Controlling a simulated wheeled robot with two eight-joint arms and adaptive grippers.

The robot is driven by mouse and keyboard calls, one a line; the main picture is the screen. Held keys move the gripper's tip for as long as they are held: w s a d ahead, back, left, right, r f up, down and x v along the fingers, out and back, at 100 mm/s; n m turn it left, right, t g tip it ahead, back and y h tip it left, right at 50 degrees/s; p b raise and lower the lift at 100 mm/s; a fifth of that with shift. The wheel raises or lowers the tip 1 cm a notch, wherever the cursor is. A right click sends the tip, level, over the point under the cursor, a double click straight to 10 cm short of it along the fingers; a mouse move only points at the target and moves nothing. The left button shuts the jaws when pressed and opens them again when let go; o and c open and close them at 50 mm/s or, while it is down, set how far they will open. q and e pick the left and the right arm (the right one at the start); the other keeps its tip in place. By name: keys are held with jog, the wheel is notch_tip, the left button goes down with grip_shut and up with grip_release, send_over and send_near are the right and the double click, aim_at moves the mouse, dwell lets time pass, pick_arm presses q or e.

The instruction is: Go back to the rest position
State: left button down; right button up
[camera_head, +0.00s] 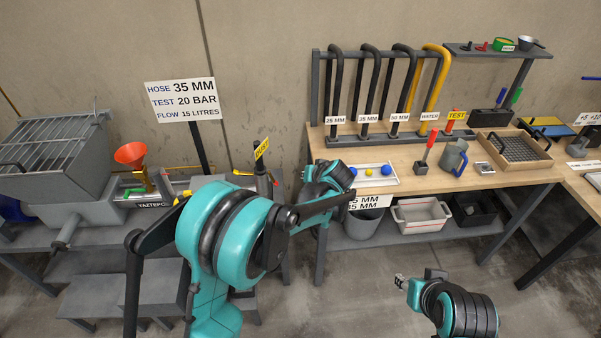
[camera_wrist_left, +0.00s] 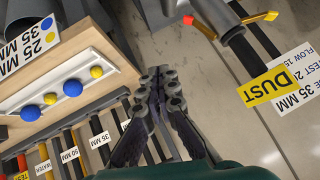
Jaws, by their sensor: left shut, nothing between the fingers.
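My left arm (camera_head: 215,240) comes in from the left of the head view, its large teal joint in front of the grey machine. A smaller teal part of it (camera_head: 322,185) is beside the wooden bench's left end. The left fingers are not clear there. In the left wrist view my left gripper (camera_wrist_left: 155,85) is shut, its grey fingertips together with nothing between them. It is over the floor, between the bench's tray and the yellow DUST label. My right arm (camera_head: 455,305) is at the lower right, over bare floor, apart from the bench; its finger state is not clear.
The wooden bench (camera_head: 420,178) carries a hose rack (camera_head: 385,132) and a white tray (camera_head: 350,178) with blue and yellow balls. Bins stand below. Floor is clear at front right.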

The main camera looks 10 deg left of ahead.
pick_arm(q)
jog(key=shift+s+r, duration=0.15)
dwell(0.4)
jog(key=s+a+r+h, duration=0.1)
jog(key=s+a+r, duration=0.3)
jog(key=s+r, duration=0.3)
jog(key=s+a+m+g+h, duration=0.1)
jog(key=s+h, duration=0.3)
jog(key=s, duration=2.2)
jog(key=shift+a+f+m, duration=0.4)
jog(key=shift+a, duration=0.3)
jog(key=c, duration=1.4)
grip_release()
jog(key=shift+s+d+f, duration=0.1)
jog(key=shift+s+f, duration=0.05)
jog(key=shift+s, duration=0.3)
jog(key=shift+c, duration=0.2)
